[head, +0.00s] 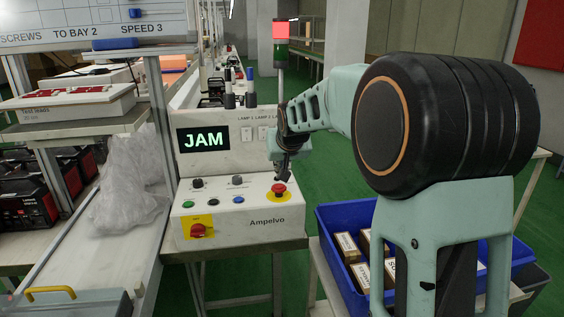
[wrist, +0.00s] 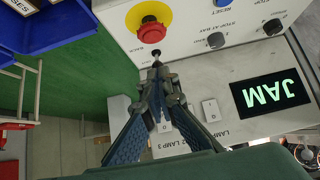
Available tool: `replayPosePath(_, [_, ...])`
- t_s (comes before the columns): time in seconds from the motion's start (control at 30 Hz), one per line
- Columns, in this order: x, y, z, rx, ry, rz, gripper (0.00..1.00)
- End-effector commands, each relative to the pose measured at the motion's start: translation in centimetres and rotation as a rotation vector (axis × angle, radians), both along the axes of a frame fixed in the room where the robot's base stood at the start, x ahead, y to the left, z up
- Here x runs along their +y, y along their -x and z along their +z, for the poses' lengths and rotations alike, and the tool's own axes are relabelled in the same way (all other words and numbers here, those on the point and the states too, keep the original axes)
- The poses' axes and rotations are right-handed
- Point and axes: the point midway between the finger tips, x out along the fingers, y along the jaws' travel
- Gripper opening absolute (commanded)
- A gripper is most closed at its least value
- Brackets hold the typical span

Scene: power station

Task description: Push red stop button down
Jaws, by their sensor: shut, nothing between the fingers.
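The red stop button (head: 279,188) is a mushroom head on a yellow round base, at the right of the white Ampelvo control panel (head: 236,208). It also shows at the top of the wrist view (wrist: 152,33). My gripper (head: 284,180) points down, with its fingertips right above the button in the head view. In the wrist view my shut, empty fingers (wrist: 157,65) end just short of the button's picture. I cannot tell whether the tips touch it. The button head stands out from its base.
A green JAM display (head: 203,139) stands behind the buttons. A blue button (head: 238,179), several dark knobs and a red rotary switch (head: 198,230) on yellow share the panel. A blue crate (head: 349,278) of boxes is at the right, and a plastic bag (head: 128,190) at the left.

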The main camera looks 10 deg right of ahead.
Motion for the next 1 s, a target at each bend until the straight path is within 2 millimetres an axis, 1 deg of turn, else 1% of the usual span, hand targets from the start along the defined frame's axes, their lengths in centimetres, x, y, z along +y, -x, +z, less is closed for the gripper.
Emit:
replayPosePath(0.03, [0.1,-0.7,-0.9,0.002,0.000,0.001,0.00])
replayPosePath(0.2, [0.1,-2.7,-3.0,0.002,0.001,0.002,0.00])
replayPosePath(0.3, [0.1,-2.5,-4.7,0.002,0.000,0.001,0.00])
replayPosePath(0.4, [0.0,-2.5,-5.7,0.001,0.001,0.001,0.00])
replayPosePath(0.57, [0.0,-2.5,-6.4,-0.002,0.001,0.001,0.00])
replayPosePath(0.9, [0.0,-2.5,-6.5,-0.001,0.001,0.001,0.00])
replayPosePath(1.0, [0.0,-2.5,-7.1,0.000,0.001,0.001,0.00])
